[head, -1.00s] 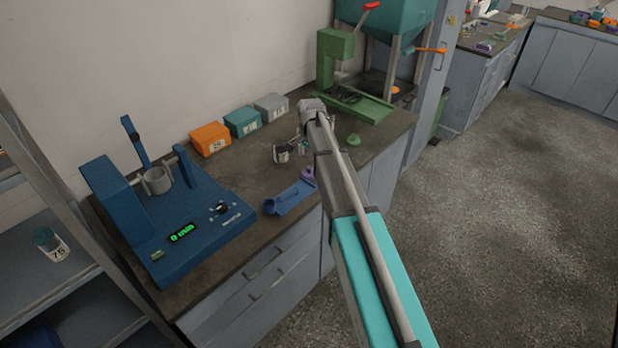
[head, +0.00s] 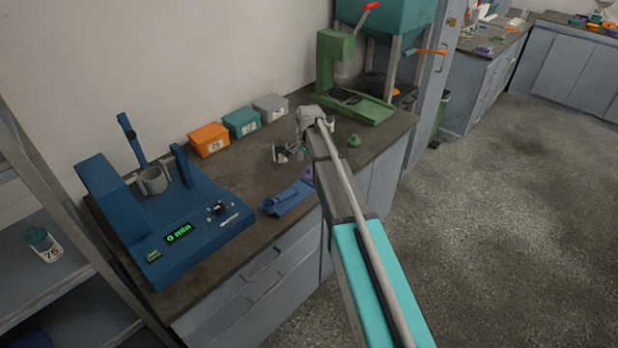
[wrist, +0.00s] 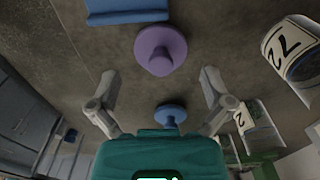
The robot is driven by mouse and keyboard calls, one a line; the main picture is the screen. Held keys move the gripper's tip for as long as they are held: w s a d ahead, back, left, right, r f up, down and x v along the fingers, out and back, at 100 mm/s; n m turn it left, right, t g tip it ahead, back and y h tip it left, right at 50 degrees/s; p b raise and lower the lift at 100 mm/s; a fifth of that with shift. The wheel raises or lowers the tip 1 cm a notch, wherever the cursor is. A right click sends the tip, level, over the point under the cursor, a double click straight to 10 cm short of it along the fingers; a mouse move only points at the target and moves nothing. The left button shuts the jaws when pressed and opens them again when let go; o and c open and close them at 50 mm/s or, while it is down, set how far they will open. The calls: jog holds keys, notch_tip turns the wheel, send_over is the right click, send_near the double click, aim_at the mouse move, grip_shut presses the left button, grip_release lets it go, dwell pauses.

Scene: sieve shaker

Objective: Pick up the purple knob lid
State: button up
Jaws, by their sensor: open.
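The purple knob lid (wrist: 160,50) lies on the dark bench top in the wrist view, its round knob facing the camera. In the head view the purple lid (head: 307,174) is partly hidden behind my arm. My gripper (wrist: 160,78) is open and empty. In the wrist picture its two fingers sit to the left and right, below the lid, and do not touch it.
A blue knob lid (wrist: 170,114) shows between my fingers, below the purple one. A blue tray-like piece (head: 288,199) lies close beside the purple lid. A jar marked 72 (wrist: 288,50) stands at the right. A green knob lid (head: 354,140) lies right of my arm.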

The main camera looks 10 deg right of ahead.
aim_at(309, 172)
jog(key=shift+f+b, duration=1.1)
jog(key=shift+f, duration=0.3)
jog(key=c, duration=0.7)
